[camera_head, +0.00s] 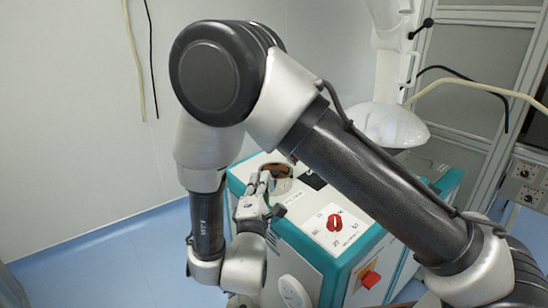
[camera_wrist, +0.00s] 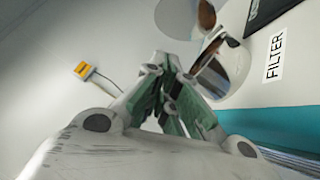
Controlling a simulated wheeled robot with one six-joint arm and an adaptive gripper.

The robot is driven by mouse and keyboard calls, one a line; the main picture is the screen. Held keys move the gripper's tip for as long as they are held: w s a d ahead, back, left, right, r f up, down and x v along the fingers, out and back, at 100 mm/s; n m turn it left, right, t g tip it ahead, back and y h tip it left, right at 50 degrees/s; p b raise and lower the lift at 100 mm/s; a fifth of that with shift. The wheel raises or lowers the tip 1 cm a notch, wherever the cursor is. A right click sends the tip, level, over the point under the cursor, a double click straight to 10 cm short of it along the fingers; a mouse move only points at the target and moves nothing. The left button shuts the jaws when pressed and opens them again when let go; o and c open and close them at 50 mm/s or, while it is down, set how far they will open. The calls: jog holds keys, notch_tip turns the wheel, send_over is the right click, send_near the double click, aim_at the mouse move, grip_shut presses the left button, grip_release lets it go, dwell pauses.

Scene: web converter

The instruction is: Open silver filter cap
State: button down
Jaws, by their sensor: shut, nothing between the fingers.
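The silver filter cap (camera_wrist: 181,17) appears as a pale round disc at the top of the wrist view. Beside it is a shiny round filter port (camera_wrist: 217,74) with a dark reflective inside. In the head view the filter fitting (camera_head: 279,171) is a small brownish round shape on the machine's top, partly hidden by my gripper. My gripper (camera_head: 264,180) is just left of it. In the wrist view my gripper (camera_wrist: 170,72) has its fingertips together and empty, close to the left of the port. I cannot tell whether it touches the cap.
A FILTER label (camera_wrist: 273,57) is right of the port. A yellow-tagged cable (camera_wrist: 85,70) lies left. Blue floor is open at left.

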jog(key=x, duration=0.4)
jog(key=d+x, duration=0.1)
jog(key=x, duration=0.3)
jog(key=d+x, duration=0.1)
jog(key=x, duration=0.3)
jog(key=shift+s+d+r, duration=0.15)
jog(key=shift+r, duration=0.1)
jog(key=shift+d+r, duration=0.1)
jog(key=shift+d, duration=0.15)
jog(key=shift+w+d+r+m+g+h, duration=0.3)
jog(key=shift+w+d+r+m+g, duration=0.4)
jog(key=shift+m+g, duration=0.25)
jog(key=shift+w+d+r+m+g, duration=0.2)
jog(key=shift+d+r+m+g, duration=0.05)
jog(key=shift+d+m+g, duration=0.25)
jog(key=shift+w+d+r+m+g, duration=0.25)
jog(key=shift+d+m+g, duration=0.1)
jog(key=shift+m, duration=0.1)
jog(key=shift+w+d+r, duration=0.1)
jog(key=shift+w+d, duration=0.25)
jog(key=shift+d, duration=0.1)
